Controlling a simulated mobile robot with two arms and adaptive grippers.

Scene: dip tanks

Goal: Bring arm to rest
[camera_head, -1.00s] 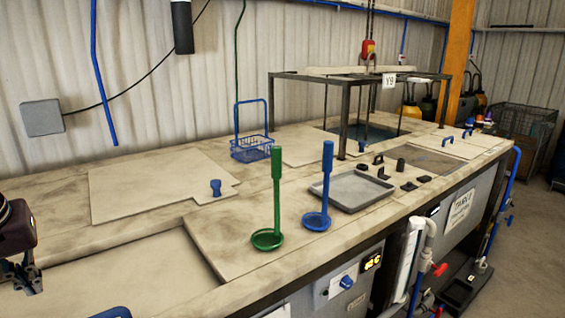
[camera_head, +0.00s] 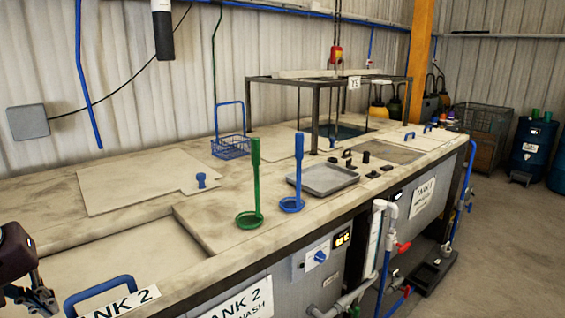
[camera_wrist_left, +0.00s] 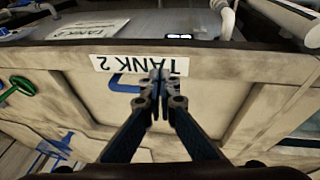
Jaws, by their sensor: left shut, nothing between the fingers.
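My left gripper (camera_head: 42,303) shows at the lower left edge of the head view, above the near left end of the bench (camera_head: 210,275). In the left wrist view its fingers (camera_wrist_left: 157,84) are closed together with nothing between them. Beyond them is a blue handle (camera_wrist_left: 124,84), partly hidden by the fingers, on a pale lid with a TANK 2 label (camera_wrist_left: 110,65). The same blue handle (camera_head: 98,290) shows in the head view, right of the gripper. I cannot tell how far apart gripper and handle are. My right gripper is not in view.
A green ladle (camera_head: 256,185) and a blue ladle (camera_head: 298,175) stand upright on the bench. A grey tray (camera_head: 323,180), a blue wire basket (camera_head: 231,146) and a dark frame (camera_head: 315,110) are farther back. Pipes (camera_head: 378,250) run along the bench front. Floor is open at right.

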